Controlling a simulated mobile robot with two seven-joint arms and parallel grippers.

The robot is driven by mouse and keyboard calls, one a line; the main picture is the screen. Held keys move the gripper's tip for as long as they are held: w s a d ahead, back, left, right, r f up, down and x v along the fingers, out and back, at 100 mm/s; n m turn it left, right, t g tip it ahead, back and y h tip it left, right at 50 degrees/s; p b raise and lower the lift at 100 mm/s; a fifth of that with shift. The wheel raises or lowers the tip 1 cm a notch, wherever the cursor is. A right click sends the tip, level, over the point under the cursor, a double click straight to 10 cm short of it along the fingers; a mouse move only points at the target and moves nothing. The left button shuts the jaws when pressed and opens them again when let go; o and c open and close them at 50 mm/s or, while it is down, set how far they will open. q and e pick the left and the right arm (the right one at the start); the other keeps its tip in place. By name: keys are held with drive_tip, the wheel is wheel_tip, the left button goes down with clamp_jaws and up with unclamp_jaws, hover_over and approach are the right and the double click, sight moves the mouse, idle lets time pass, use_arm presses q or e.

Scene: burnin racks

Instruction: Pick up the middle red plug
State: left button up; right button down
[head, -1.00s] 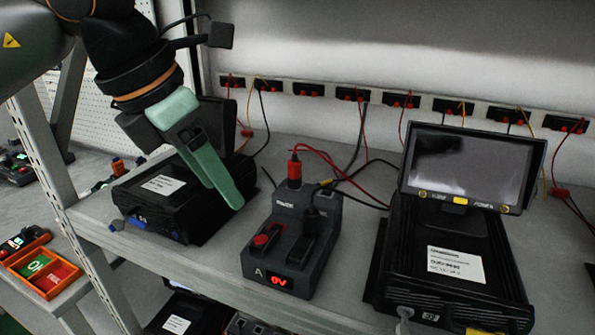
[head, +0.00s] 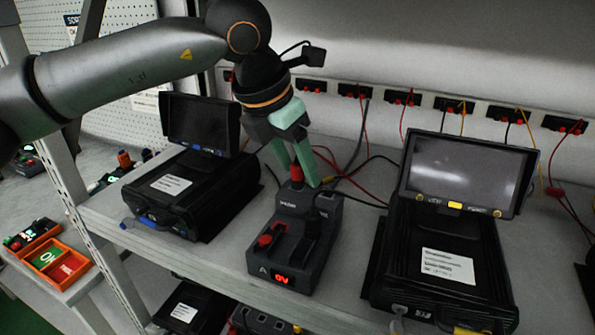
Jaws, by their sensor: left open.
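A red plug (head: 297,174) stands upright in the back of the grey power unit (head: 318,254), which has an "A" mark and a red "0V" display, at the middle of the shelf. My left gripper (head: 304,183) is open, pointing down from above, with its green fingers at the red plug. One finger shows on each side of the plug in the picture; whether they touch it, I cannot tell. A red switch (head: 266,239) sits at the front left of the unit. My right gripper is not in view.
A black device with a screen (head: 457,250) stands to the right and another (head: 201,190) to the left. Red, black and yellow cables run behind the unit to sockets on the back wall. An orange tray (head: 61,284) lies lower left.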

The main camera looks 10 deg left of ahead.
use_arm(q)
drive_tip(key=shift+f, duration=0.25)
drive_tip(key=shift+d, duration=0.1)
drive_tip(key=shift+c, duration=0.3)
clamp_jaws()
